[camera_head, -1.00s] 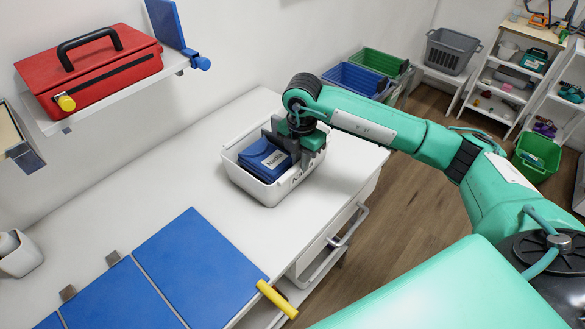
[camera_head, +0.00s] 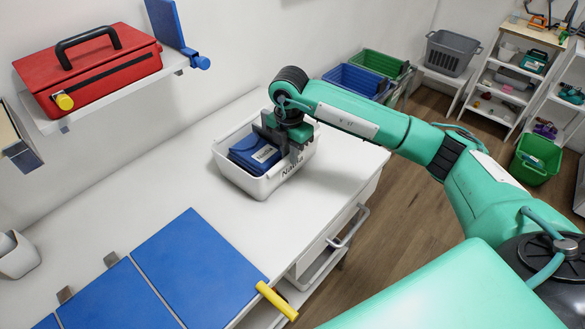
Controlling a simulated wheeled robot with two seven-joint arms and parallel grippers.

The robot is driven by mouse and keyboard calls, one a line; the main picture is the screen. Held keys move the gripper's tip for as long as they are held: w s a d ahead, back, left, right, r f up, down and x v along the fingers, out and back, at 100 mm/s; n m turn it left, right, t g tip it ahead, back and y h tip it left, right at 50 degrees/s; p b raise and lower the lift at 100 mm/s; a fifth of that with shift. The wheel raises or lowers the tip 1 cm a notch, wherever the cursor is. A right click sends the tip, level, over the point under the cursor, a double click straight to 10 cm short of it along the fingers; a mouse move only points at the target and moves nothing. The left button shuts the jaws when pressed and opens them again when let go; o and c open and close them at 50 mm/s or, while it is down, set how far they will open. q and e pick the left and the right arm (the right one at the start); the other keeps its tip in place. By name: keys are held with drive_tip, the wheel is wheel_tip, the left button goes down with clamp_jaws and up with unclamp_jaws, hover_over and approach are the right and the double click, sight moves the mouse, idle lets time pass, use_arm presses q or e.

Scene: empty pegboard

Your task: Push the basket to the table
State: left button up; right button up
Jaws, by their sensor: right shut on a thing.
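The white basket (camera_head: 240,185) labelled "Nails" stands on the white table (camera_head: 335,165), near its far right part. A blue packet (camera_head: 250,160), also labelled "Nails", lies inside the basket. My right gripper (camera_head: 290,158) reaches down over the basket's right side and is shut on the basket, seemingly at its right wall. The exact contact of the fingers is partly hidden by the gripper body. My left gripper is not in view.
A red toolbox (camera_head: 95,80) sits on a wall shelf at upper left. Blue panels (camera_head: 195,265) with a yellow handle (camera_head: 277,300) lie at the near table end. Blue (camera_head: 355,80) and green bins (camera_head: 380,64) stand beyond the table. Tabletop left of the basket is clear.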

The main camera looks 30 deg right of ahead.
sight(250, 136)
drive_tip(key=shift+w+a+b, duration=0.2)
drive_tip(key=shift+w+a, duration=0.1)
drive_tip(key=shift+w, duration=0.45)
drive_tip(key=shift+w+a+b, duration=0.25)
drive_tip(key=shift+w+a, duration=0.1)
drive_tip(key=shift+w, duration=0.45)
drive_tip(key=shift+w+a+b, duration=0.2)
drive_tip(key=shift+w+a, duration=0.1)
drive_tip(key=shift+w, duration=0.45)
drive_tip(key=shift+w+a+b, duration=0.2)
drive_tip(key=shift+w+a, duration=0.15)
drive_tip(key=shift+w, duration=0.4)
drive_tip(key=shift+w+a+b, duration=0.25)
drive_tip(key=shift+w+a, duration=0.05)
drive_tip(key=shift+w, duration=0.5)
drive_tip(key=shift+w+a+b, duration=0.2)
drive_tip(key=shift+w+a, duration=0.15)
drive_tip(key=shift+w, duration=0.4)
drive_tip(key=shift+w+a+b, duration=0.25)
drive_tip(key=shift+w+a, duration=0.05)
drive_tip(key=shift+w, duration=0.5)
drive_tip(key=shift+w+a+b, duration=0.25)
drive_tip(key=shift+w+a, duration=0.1)
drive_tip(key=shift+w, duration=0.4)
drive_tip(key=shift+w+a+b, duration=0.25)
drive_tip(key=shift+w+a, duration=0.05)
drive_tip(key=shift+w, duration=0.5)
